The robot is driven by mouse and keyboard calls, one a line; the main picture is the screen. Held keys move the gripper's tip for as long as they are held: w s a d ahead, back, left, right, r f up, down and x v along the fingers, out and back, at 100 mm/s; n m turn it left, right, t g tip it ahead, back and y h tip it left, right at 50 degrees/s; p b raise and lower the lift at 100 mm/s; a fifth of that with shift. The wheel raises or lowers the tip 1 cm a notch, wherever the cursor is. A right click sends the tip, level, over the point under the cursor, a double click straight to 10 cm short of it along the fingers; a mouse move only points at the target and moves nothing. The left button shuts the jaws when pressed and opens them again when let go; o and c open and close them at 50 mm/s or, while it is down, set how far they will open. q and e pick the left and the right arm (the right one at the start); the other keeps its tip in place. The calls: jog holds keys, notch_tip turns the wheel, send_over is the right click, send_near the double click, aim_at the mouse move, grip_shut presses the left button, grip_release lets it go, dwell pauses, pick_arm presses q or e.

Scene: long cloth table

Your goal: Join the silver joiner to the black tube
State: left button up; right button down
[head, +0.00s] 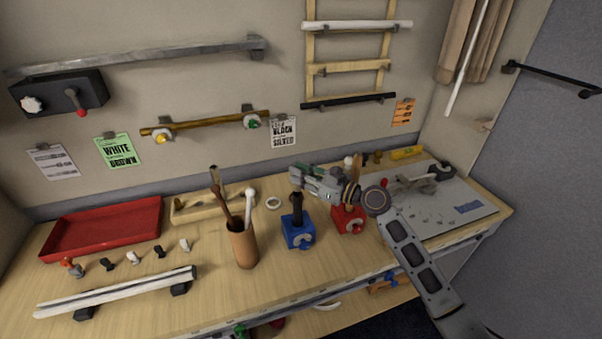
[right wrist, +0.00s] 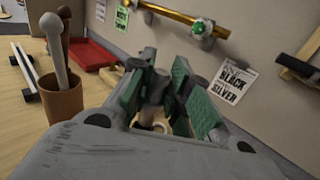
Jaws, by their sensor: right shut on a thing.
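My right gripper (head: 301,174) reaches in from the right, above the blue block (head: 298,232). It is shut on a small greyish metallic piece, which I take to be the silver joiner (right wrist: 155,90), between the green finger pads in the right wrist view. The fingers hide most of it. A dark upright piece, seemingly the black tube (head: 297,208), stands in the blue block just below the fingers. I cannot tell whether joiner and tube touch. Another black tube (head: 347,101) hangs on the wall rack. My left gripper is not in view.
A brown cup (head: 243,246) holding rods stands left of the blue block. A red block (head: 349,219) stands close right. Several small joiners (head: 133,258) lie near a red tray (head: 105,229). A white tube (head: 115,292) rests on black supports. A grey board (head: 470,205) lies far right.

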jog(key=shift+p, duration=1.1)
dwell(2.1)
jog(key=shift+f+b, duration=1.4)
jog(key=shift+f, duration=0.95)
dwell(1.1)
jog(key=c, duration=1.3)
grip_release()
jog(key=shift+o, duration=0.2)
jog(key=shift+d, duration=0.15)
